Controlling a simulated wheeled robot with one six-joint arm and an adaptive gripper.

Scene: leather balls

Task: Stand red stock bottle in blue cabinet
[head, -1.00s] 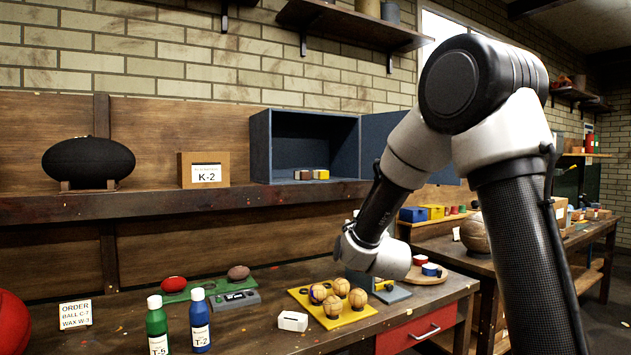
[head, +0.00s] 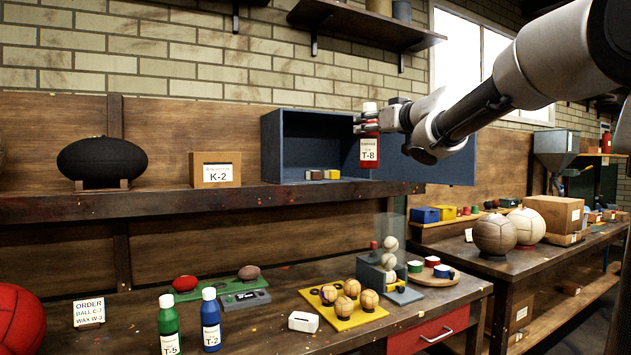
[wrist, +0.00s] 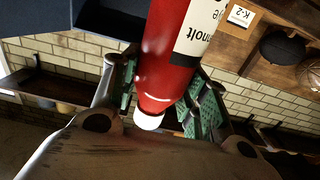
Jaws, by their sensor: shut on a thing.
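The red stock bottle (head: 369,150), with a white cap and a label reading T-8, is upright in my gripper (head: 369,126). The gripper is shut around its upper part. In the head view the bottle is in front of the right side of the blue cabinet (head: 268,149), above the shelf level. The cabinet stands on the shelf with its door open to the right. Small light and brown blocks (head: 322,174) lie on its floor. In the wrist view the red bottle (wrist: 168,60) fills the middle between the green-padded fingers, cap toward the palm.
A K-2 box (head: 215,180) and a black oval ball (head: 100,160) stand on the shelf left of the cabinet. The open door (head: 430,165) is right of the bottle. Green (head: 168,325) and blue (head: 210,322) bottles stand on the bench below.

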